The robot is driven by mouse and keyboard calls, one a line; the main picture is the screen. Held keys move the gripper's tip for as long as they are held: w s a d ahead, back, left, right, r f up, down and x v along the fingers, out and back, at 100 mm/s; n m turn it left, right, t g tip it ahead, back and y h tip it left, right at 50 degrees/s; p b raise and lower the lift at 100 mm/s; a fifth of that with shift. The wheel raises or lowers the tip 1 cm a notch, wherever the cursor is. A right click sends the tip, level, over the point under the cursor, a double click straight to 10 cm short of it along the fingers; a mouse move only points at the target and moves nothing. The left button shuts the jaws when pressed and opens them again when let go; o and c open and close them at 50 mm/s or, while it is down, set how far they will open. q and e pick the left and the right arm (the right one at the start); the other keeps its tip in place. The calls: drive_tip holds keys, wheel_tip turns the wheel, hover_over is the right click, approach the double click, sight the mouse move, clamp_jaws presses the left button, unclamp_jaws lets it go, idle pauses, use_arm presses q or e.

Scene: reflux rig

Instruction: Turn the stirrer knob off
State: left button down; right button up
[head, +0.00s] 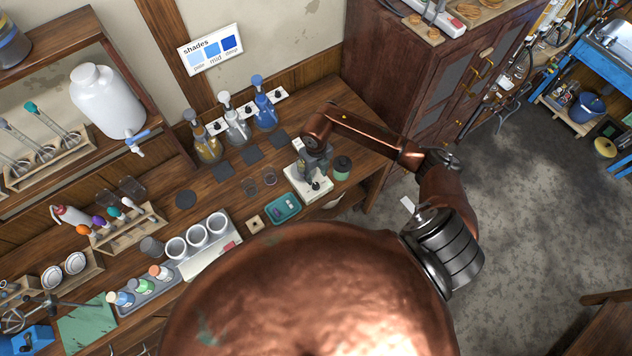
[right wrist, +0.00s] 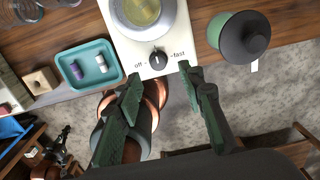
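The white stirrer (head: 313,187) stands near the front edge of the wooden bench, partly hidden by my right arm in the head view. In the right wrist view, its black knob (right wrist: 158,57) is on the front panel between the words "off" on the left and "fast" on the right. A pale mark on the knob points roughly upward, between the two words. A round, yellowish thing (right wrist: 142,11) sits on the stirrer's top, cut off by the frame. My right gripper (right wrist: 160,76) is open and empty, its green fingertips just in front of the knob, one to each side.
A teal tray (right wrist: 75,82) with small capped pieces lies left of the stirrer, beside a wooden block (right wrist: 41,80). A dark-lidded green jar (right wrist: 240,36) stands close on the right. Several flasks (head: 236,128) stand behind; a tall cabinet (head: 430,70) rises beyond.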

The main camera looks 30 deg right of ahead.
sight(316, 184)
wheel_tip(316, 184, down, 7)
drive_tip(key=shift+a+r+p, duration=0.1)
drive_tip(key=shift+r+p, duration=0.1)
drive_tip(key=shift+p, duration=0.55)
drive_tip(key=shift+c, duration=0.6)
clamp_jaws()
